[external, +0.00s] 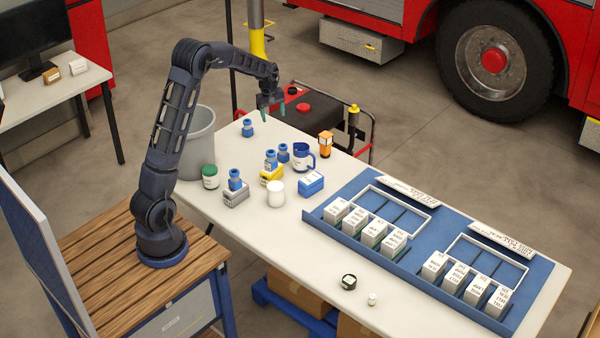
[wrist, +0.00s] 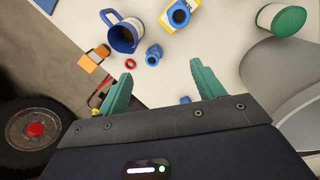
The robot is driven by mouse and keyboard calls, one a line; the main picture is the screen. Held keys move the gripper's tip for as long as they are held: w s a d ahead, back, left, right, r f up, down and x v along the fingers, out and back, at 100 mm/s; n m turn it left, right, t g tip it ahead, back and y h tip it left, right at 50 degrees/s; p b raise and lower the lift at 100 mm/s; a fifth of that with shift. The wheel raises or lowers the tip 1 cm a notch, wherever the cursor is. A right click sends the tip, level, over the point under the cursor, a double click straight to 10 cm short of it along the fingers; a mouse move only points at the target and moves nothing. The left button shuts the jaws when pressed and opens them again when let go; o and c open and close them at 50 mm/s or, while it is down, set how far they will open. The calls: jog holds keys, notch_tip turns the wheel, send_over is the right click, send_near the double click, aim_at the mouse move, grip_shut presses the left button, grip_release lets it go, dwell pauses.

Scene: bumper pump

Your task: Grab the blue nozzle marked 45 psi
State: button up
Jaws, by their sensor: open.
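Several blue nozzles stand on the white table; the psi marks are too small to read, so I cannot tell which is 45 psi. One nozzle (external: 248,129) is alone near the far left table corner. Another (external: 283,152) stands beside the blue mug; it also shows in the wrist view (wrist: 153,55). A third (external: 271,159) is on a yellow box, and one more (external: 235,180) is on a grey box. My gripper (external: 273,114) is open and empty, raised above the table's far end. In the wrist view, a blue piece (wrist: 185,100) shows between the green fingers, mostly hidden.
A blue mug (external: 303,157), orange device (external: 326,143), white jar (external: 276,194), green-lidded jar (external: 210,177) and blue box (external: 311,184) crowd the nozzles. A grey bin (external: 193,147) stands beside the table. A blue tray (external: 402,272) with white boxes fills the right side.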

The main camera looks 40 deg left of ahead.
aim_at(283, 154)
jog(key=w+a+f+n, duration=0.1)
jog(key=w+f, duration=0.2)
jog(key=f, duration=0.3)
jog(key=w+a+f+n, duration=0.1)
jog(key=w+f, duration=0.2)
jog(key=f, duration=0.3)
jog(key=w+a+f+n+g, duration=0.1)
jog(key=w+f+n, duration=0.1)
jog(key=w+f, duration=0.2)
jog(key=shift+a+f+y, duration=0.15)
jog(key=shift+a+f, duration=0.05)
jog(key=shift+f, duration=0.4)
jog(key=shift+a+f+y, duration=0.15)
jog(key=shift+a+f, duration=0.05)
jog(key=shift+f, duration=0.4)
jog(key=shift+a+f, duration=0.1)
jog(key=shift+f, duration=5.35)
jog(key=c, duration=1.2)
